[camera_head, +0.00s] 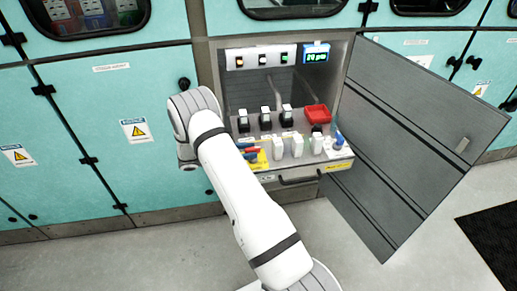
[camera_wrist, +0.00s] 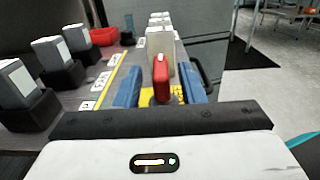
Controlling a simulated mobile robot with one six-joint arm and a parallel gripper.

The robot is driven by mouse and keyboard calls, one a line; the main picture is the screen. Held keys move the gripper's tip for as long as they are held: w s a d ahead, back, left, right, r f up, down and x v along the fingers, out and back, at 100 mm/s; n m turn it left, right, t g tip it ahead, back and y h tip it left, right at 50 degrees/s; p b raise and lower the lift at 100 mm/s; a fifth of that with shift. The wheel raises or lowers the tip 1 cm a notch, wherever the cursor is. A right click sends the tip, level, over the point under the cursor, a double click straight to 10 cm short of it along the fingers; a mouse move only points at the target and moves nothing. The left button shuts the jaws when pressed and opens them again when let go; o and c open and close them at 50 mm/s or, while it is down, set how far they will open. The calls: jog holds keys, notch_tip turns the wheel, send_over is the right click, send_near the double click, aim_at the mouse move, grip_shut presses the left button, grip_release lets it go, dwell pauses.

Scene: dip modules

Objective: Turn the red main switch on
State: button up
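The red main switch (camera_wrist: 161,78) stands upright in the middle of the wrist view, with a small light patch on its top. My gripper (camera_wrist: 160,92) is open, with one blue finger on each side of the red switch. Gaps show between the switch and both fingers. In the head view the red switch (camera_head: 249,151) is small, at the left end of the switch row, and my gripper's blue fingers flank it there too. Yellow panel surface shows around its base. Whether the switch is on or off cannot be told.
White switches (camera_head: 297,145) stand in a row just past the red one. Black-based modules (camera_head: 266,119), a red tray (camera_head: 318,114) and a blue knob (camera_head: 339,140) share the panel. The open cabinet door (camera_head: 405,145) is on the right. A drawer handle (camera_head: 299,179) sits below.

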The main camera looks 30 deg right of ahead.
aim_at(258, 149)
jog(key=shift+x, duration=1.85)
jog(key=shift+a, duration=0.1)
grip_shut()
